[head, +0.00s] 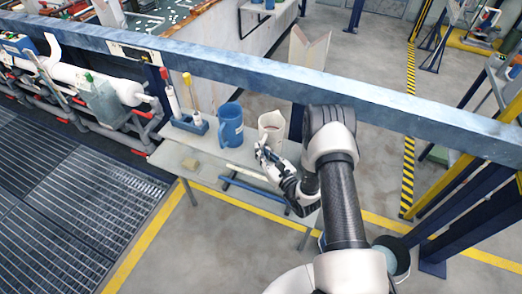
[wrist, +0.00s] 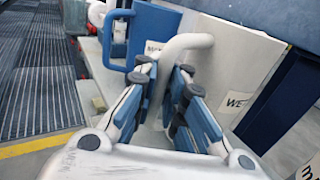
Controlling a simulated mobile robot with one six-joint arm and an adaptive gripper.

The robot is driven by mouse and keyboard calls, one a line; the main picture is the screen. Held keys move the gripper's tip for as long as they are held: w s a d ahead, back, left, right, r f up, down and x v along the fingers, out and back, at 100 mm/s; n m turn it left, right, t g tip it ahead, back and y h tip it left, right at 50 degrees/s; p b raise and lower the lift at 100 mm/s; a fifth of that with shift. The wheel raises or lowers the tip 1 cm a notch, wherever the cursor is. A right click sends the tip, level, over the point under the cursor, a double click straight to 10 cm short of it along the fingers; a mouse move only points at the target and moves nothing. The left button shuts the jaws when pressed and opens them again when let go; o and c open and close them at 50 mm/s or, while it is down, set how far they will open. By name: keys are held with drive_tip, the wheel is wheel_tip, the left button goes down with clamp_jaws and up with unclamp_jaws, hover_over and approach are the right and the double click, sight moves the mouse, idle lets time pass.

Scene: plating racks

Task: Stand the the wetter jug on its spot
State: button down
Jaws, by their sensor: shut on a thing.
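The wetter jug (head: 270,122) is a pale, off-white jug at the right end of the grey bench in the head view. In the wrist view its pale handle (wrist: 186,42) curves between the fingers, and a label starting "WE" (wrist: 238,100) shows on the pale surface to the right. My gripper (head: 262,150) is shut on the handle, and it also shows in the wrist view (wrist: 163,82). The jug looks roughly upright. Its base is partly hidden by the gripper, so I cannot tell whether it touches the bench. Its spot cannot be made out.
A blue jug (head: 230,125) stands just left of the wetter jug. A blue holder (head: 190,123) with upright tools is further left. The bench (head: 172,158) has bare room at its front left.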

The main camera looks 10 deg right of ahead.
drive_tip(key=shift+f+b, duration=0.45)
drive_tip(key=shift+f, duration=0.05)
drive_tip(key=c, duration=1.6)
unclamp_jaws()
drive_tip(key=shift+o, duration=0.2)
